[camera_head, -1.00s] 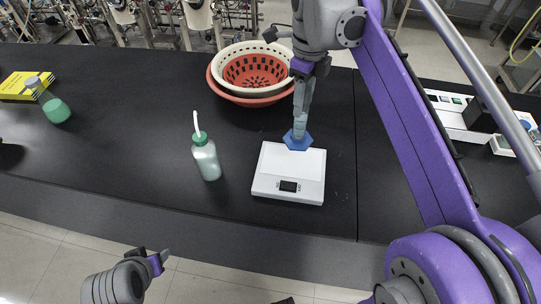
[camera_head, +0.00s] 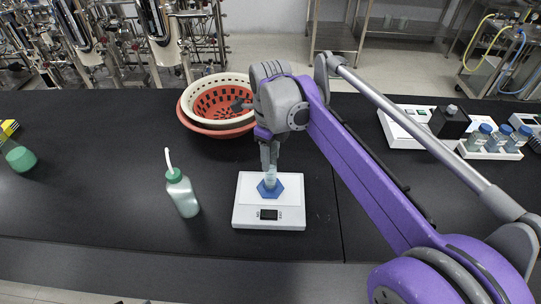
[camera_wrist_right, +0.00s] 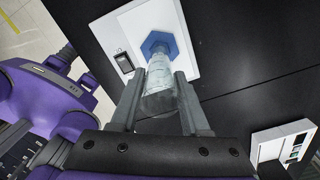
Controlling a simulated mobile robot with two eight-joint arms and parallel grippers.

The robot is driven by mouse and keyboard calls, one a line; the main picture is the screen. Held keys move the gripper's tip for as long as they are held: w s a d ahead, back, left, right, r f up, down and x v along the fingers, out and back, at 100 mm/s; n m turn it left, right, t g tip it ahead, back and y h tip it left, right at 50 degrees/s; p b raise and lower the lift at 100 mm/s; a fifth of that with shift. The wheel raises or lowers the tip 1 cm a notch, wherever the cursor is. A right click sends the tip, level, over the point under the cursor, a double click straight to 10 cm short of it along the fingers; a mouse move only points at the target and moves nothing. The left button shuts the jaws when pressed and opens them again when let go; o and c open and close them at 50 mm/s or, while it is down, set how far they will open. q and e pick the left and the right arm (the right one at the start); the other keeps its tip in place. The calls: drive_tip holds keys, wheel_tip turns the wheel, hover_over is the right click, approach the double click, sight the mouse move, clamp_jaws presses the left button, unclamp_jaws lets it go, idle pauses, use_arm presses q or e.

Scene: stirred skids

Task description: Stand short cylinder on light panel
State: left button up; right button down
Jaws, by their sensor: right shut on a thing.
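The short cylinder is a clear glass cylinder (camera_wrist_right: 159,88) with a blue hexagonal base (camera_head: 271,188). My right gripper (camera_head: 270,160) is shut on its clear body, and the fingers also show on both sides of it in the right wrist view (camera_wrist_right: 161,80). The cylinder looks upright. The light panel is the white, flat-topped device (camera_head: 247,207) with a small dark display at its front; it also shows in the right wrist view (camera_wrist_right: 184,62). The blue base is over the middle of the panel; I cannot tell whether it touches. My left gripper is not in view.
A green-capped wash bottle (camera_head: 182,194) stands left of the panel. Nested cream and orange baskets (camera_head: 200,121) sit behind it. A flask with green liquid (camera_head: 20,158) is at far left. White equipment and blue-capped bottles (camera_head: 490,138) are at back right. The black bench between is clear.

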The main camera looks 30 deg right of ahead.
drive_tip(key=c, duration=0.8)
unclamp_jaws()
drive_tip(key=shift+f, duration=0.15)
drive_tip(key=shift+c, duration=0.2)
drive_tip(key=o, duration=0.5)
drive_tip(key=shift+c, duration=0.2)
wheel_tip(320, 180, up, 12)
drive_tip(key=shift+r+p, duration=0.2)
drive_tip(key=shift+p, duration=0.3)
